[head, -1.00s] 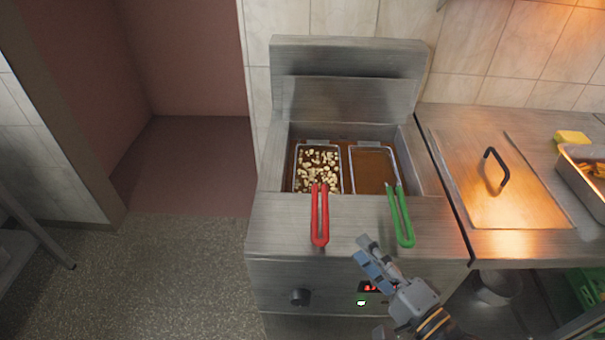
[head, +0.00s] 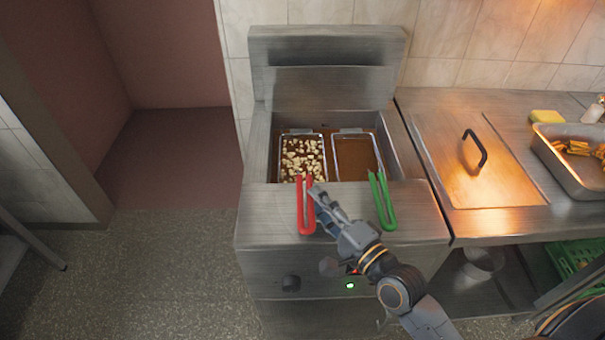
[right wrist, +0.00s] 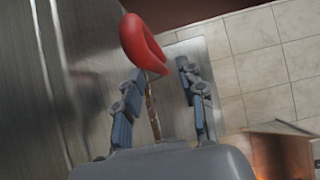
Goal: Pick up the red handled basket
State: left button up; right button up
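The red handled basket (head: 303,157) sits in the left bay of the fryer and holds pale diced pieces in brown oil. Its red handle (head: 306,213) hangs over the fryer's front ledge. My right gripper (head: 322,198) is just right of the handle, with its fingers pointing toward it. In the right wrist view the gripper (right wrist: 160,72) is open, and the red handle (right wrist: 140,42) lies just past the fingertips, near the left one. Nothing shows the fingers closed on it. My left gripper is not in view.
A second basket (head: 356,158) with a green handle (head: 383,205) sits beside it, close to my right arm. A lidded steel counter (head: 485,180) and a metal tray of fries (head: 545,160) stand to the right. The floor at left is clear.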

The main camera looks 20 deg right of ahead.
aim_at(303, 181)
jog(key=x, duration=0.3)
jog(key=shift+w+r+p, duration=0.1)
jog(key=shift+w+p, duration=0.3)
jog(key=shift+w+a, duration=0.15)
jog(key=shift+w, duration=0.1)
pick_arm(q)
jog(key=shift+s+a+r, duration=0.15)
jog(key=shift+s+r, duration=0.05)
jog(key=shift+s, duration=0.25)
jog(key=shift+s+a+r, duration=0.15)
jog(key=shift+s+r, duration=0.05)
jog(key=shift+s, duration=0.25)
pick_arm(e)
jog(key=shift+c, duration=0.2)
grip_shut()
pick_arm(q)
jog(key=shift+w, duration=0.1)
